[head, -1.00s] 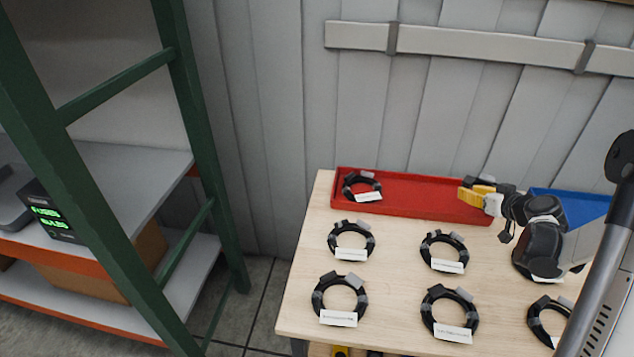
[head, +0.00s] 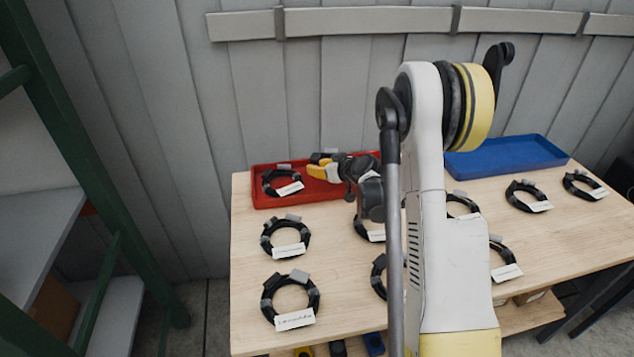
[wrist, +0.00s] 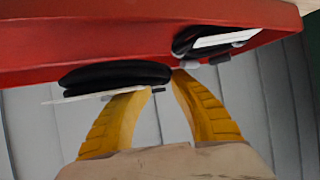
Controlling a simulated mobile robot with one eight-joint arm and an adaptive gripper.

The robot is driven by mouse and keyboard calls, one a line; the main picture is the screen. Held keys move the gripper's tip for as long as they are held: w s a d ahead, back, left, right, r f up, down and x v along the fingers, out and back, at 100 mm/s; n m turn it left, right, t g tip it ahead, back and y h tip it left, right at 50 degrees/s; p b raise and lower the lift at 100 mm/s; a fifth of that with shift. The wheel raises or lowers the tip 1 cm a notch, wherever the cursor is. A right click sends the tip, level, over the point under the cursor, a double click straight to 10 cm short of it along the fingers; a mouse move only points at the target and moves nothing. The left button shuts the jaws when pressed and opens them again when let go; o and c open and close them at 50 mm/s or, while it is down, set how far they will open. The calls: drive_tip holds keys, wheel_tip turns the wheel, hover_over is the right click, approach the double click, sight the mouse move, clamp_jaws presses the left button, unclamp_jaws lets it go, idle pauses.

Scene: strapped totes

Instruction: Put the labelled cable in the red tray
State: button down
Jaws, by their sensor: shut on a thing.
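My gripper (head: 317,167) reaches over the middle of the red tray (head: 303,200) with its yellow fingers pointing left. In the wrist view my gripper (wrist: 166,84) is shut on a black coiled cable (wrist: 115,75) with a pale label edge, seen nearly edge-on against the red tray (wrist: 60,35). In the head view the held cable is mostly hidden at the fingertips. Another black cable with a white label (head: 283,182) lies in the tray's left part; it also shows in the wrist view (wrist: 215,42). I cannot tell whether the held cable touches the tray.
Several labelled black coils, such as the front left one (head: 290,300), lie on the wooden table (head: 340,270). My arm hides some of them. A blue tray (head: 510,155) stands at the back right. A grey panelled wall is behind; a green-framed shelf (head: 50,130) is at left.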

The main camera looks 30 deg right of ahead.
sight(317, 185)
drive_tip(key=shift+a+f+b, duration=0.1)
drive_tip(key=shift+f+b, duration=0.9)
drive_tip(key=shift+f, duration=1)
drive_tip(key=shift+f+b, duration=0.4)
drive_tip(key=shift+b, duration=0.05)
drive_tip(key=c, duration=1.2)
unclamp_jaws()
drive_tip(key=shift+r, duration=0.2)
